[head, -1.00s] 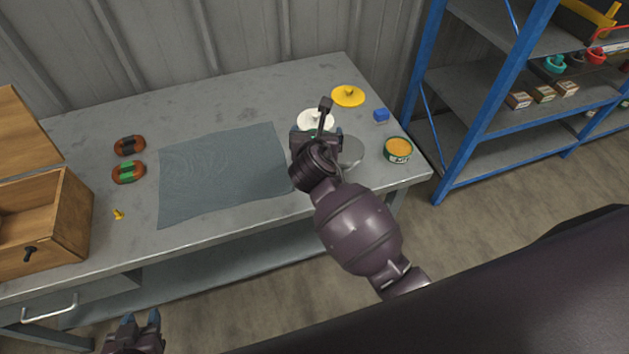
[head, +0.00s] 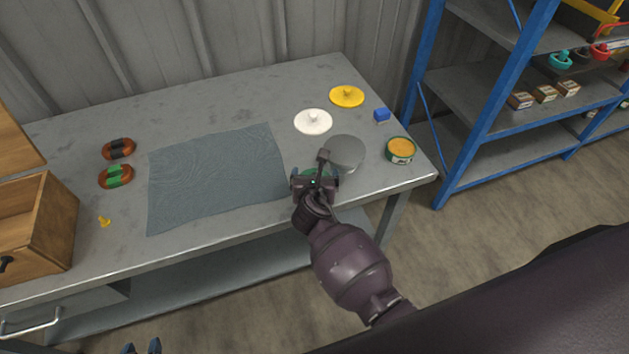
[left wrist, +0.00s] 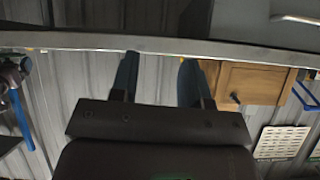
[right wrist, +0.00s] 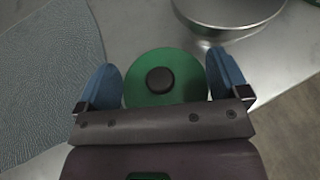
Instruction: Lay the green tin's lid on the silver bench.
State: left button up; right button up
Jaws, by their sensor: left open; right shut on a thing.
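The green lid (right wrist: 187,62), a round disc with a dark knob, sits between the fingers of my right gripper (right wrist: 167,82), which is shut on it. In the head view my right gripper (head: 315,183) is over the front right part of the silver bench (head: 250,97), and a bit of green shows there. I cannot tell whether the lid touches the bench. The green tin (head: 400,150) stands open on the bench at right, with orange-yellow contents. My left gripper (head: 141,347) is at the bottom edge, off the bench; the left wrist view shows it (left wrist: 158,80) open and empty.
A round grey metal piece (head: 345,150) is just behind my right gripper. A white lid (head: 313,122), a yellow lid (head: 347,97) and a blue block (head: 381,115) lie farther back. A blue-grey mat (head: 215,180) is at left, near a wooden box (head: 45,235).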

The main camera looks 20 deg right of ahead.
jog(key=shift+f, duration=0.9)
jog(key=shift+r, duration=0.1)
jog(key=shift+f, duration=0.2)
jog(key=o, duration=0.6)
jog(key=shift+c, duration=0.2)
pick_arm(q)
jog(key=shift+w+f, duration=0.15)
pick_arm(e)
jog(key=shift+r, duration=0.15)
